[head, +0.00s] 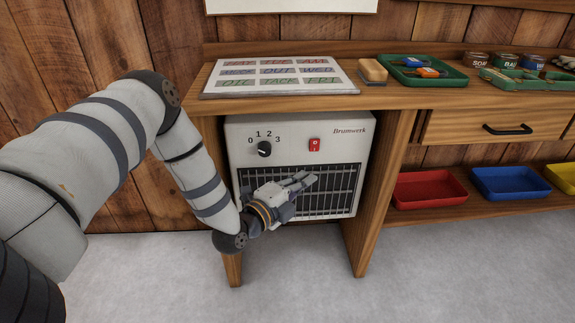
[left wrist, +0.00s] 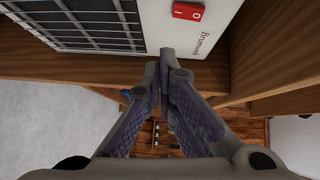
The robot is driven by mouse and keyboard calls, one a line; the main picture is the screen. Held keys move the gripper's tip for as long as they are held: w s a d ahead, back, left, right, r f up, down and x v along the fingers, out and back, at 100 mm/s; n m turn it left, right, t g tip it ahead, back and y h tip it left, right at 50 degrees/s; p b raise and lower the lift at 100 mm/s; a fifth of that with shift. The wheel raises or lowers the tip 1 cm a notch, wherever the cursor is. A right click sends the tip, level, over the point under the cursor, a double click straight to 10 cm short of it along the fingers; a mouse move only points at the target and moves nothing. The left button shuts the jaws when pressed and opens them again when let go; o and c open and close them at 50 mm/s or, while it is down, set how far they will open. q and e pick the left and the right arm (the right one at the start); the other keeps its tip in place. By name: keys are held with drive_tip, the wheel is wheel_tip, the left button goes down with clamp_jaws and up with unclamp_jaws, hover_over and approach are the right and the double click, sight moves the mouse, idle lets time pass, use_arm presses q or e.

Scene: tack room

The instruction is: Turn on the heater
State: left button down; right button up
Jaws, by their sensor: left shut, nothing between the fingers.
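The heater (head: 340,160) is a white box marked "Drumwerk" with a dark front grille, set in the bay under the wooden bench. Its black dial (head: 264,149) has the marks 0, 1, 2 and 3 around it. A red rocker switch (head: 314,145) with O and I on it sits to the right of the dial. The switch also shows at the top of the left wrist view (left wrist: 188,12). My left gripper (head: 308,179) is shut and empty in front of the grille, below the switch and apart from it. My right gripper is not in view.
The bench's wooden side panels (head: 366,205) stand on both sides of the heater. On top lie a board with word tiles (head: 281,77), a sponge-like block (head: 373,71) and a green tray (head: 451,80). A red bin (head: 428,189) and blue bin (head: 510,182) sit on the lower shelf.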

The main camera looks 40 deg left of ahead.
use_arm(q)
drive_tip(key=shift+s+d+f+p, duration=0.15)
drive_tip(key=shift+s+p, duration=0.1)
drive_tip(key=shift+s, duration=1.1)
drive_tip(key=shift+s+f+p, duration=0.1)
drive_tip(key=shift+s+p, duration=0.1)
drive_tip(key=shift+s, duration=1.15)
